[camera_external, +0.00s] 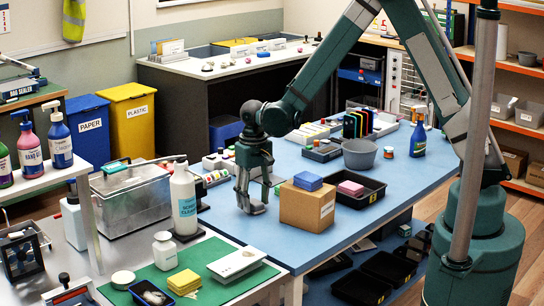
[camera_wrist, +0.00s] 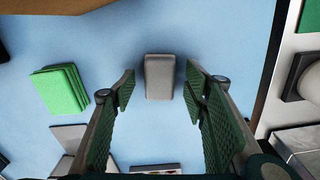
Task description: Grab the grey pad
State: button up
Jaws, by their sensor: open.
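The grey pad (camera_wrist: 159,76) is a small flat block lying on the blue table top (camera_wrist: 215,30), upright in the wrist view between and just beyond my fingertips. My gripper (camera_wrist: 160,88) is open and empty, with one finger on each side of the pad's line and a gap on both sides. In the external view my gripper (camera_external: 249,200) points down, low over the blue table, left of a cardboard box. There the pad is hard to tell from the grey fingertips.
A cardboard box (camera_external: 306,207) with blue pads (camera_external: 308,181) on top stands close right of my gripper. A black tray (camera_external: 371,190) holds a pink pad (camera_external: 351,188). Green pads (camera_wrist: 59,90) lie left in the wrist view. The table edge runs along the right there.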

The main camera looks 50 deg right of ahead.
jog(key=shift+f, duration=0.5)
jog(key=shift+c, duration=0.5)
jog(key=c, duration=0.9)
